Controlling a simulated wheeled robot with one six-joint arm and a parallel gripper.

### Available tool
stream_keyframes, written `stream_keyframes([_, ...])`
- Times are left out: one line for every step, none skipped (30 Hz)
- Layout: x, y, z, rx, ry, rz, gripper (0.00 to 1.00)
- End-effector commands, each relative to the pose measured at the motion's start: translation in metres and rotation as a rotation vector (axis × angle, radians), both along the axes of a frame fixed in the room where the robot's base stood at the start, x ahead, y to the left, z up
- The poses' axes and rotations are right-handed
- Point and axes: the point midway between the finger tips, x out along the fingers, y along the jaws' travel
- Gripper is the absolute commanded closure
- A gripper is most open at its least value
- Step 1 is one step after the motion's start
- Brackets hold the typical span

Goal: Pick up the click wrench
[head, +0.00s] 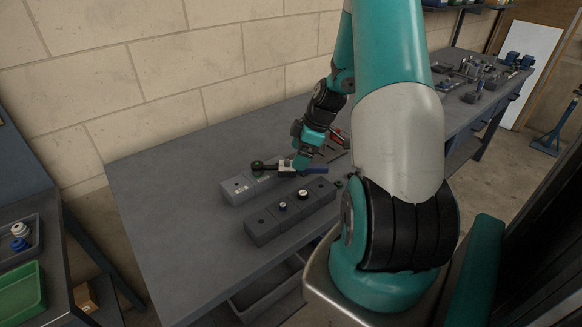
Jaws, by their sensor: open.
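My gripper (300,164) is open and comes down from above at the middle of the wrench, close to the shaft. Whether the fingers straddle or touch the shaft is too small to tell. My gripper hides part of the wrench and part of the block behind it.
A front grey block (262,231) with small black-and-white fittings stands on the workbench (160,200). A reddish item shows behind my gripper. Several metal parts lie at the bench's far right end. A green bin (18,292) is at lower left. The bench's left part is clear.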

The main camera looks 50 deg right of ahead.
Motion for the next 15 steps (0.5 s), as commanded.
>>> stream_keyframes([0.001, 0.002, -0.004, 0.004, 0.003, 0.001, 0.13])
stream_keyframes([0.002, 0.003, -0.008, 0.004, 0.003, 0.002, 0.13])
stream_keyframes([0.004, 0.004, -0.013, 0.004, 0.003, 0.002, 0.13])
stream_keyframes([0.005, 0.005, -0.018, 0.005, 0.004, 0.003, 0.13])
stream_keyframes([0.006, 0.006, -0.022, 0.004, 0.003, 0.002, 0.13])
stream_keyframes([0.008, 0.008, -0.028, 0.005, 0.004, 0.003, 0.13])
stream_keyframes([0.009, 0.008, -0.032, 0.004, 0.003, 0.002, 0.13])
stream_keyframes([0.01, 0.009, -0.035, 0.003, 0.002, 0.002, 0.13])
stream_keyframes([0.011, 0.009, -0.039, 0.003, 0.002, 0.002, 0.13])
stream_keyframes([0.012, 0.01, -0.04, 0.002, 0.002, 0.001, 0.13])
stream_keyframes([0.012, 0.01, -0.042, 0.001, 0.001, 0.001, 0.13])
stream_keyframes([0.013, 0.01, -0.043, 0.001, 0.001, 0.0, 0.13])
stream_keyframes([0.013, 0.01, -0.044, 0.0, 0.0, 0.0, 0.13])
stream_keyframes([0.013, 0.01, -0.044, 0.0, 0.0, 0.0, 0.13])
stream_keyframes([0.013, 0.01, -0.044, 0.0, 0.0, 0.0, 0.13])
